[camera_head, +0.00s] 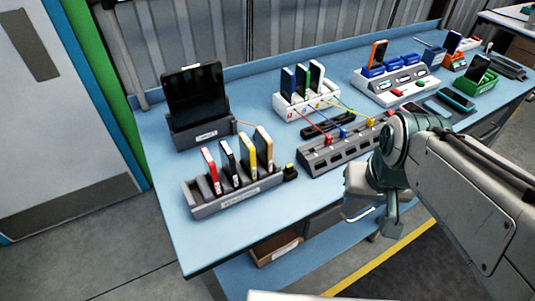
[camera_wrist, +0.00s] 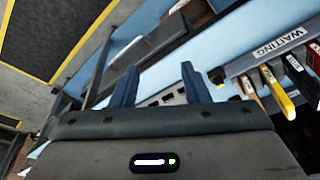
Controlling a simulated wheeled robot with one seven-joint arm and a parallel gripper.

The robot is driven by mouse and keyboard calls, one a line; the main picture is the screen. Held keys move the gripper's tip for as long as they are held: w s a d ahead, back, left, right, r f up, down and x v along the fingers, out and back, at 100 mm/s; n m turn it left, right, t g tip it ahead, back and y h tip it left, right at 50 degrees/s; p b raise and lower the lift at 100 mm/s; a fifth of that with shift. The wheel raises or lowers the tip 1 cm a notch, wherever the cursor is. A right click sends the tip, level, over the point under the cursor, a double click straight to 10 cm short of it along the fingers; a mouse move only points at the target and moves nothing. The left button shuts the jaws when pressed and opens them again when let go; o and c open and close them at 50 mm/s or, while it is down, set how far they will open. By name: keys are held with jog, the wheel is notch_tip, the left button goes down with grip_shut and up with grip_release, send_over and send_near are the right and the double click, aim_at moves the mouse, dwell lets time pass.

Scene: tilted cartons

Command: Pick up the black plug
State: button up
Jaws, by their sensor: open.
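The black plug (camera_head: 290,172) is a small dark block with a yellowish part. It sits on the blue table at the right end of the grey phone rack (camera_head: 235,199). In the wrist view, a small dark object just right of the right finger looks like the plug (camera_wrist: 217,76). My gripper (camera_wrist: 159,78) is open, with two blue-grey fingers apart and nothing held between them. In the head view my gripper hangs near the table's front edge, right of the plug and apart from it.
The grey rack holds several upright phones. A grey socket strip (camera_head: 338,154) with red and blue plugs lies behind and right of the plug. A tablet (camera_head: 196,92) stands in a dock at the back left. The table's front left corner (camera_head: 200,251) is clear.

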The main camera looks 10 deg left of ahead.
jog(key=w+a+r+m+g+p, duration=0.25)
jog(key=w+a+m, duration=0.35)
jog(key=w, duration=0.5)
jog(key=m+p, duration=0.1)
jog(key=m, duration=0.4)
send_over(288, 166)
jog(key=f, duration=0.1)
jog(key=shift+g, duration=0.25)
jog(key=f, duration=0.6)
jog(key=f+p, duration=0.1)
jog(key=f, duration=0.1)
jog(key=shift+w+a+f, duration=0.15)
jog(key=shift+a+f, duration=0.15)
jog(key=shift+f, duration=0.1)
jog(key=shift+d+f+p, duration=0.2)
jog(key=shift+f+p, duration=0.15)
jog(key=shift+f, duration=1)
jog(key=shift+d+f+p, duration=0.15)
jog(key=shift+f+p, duration=0.15)
jog(key=shift+f, duration=1)
grip_shut()
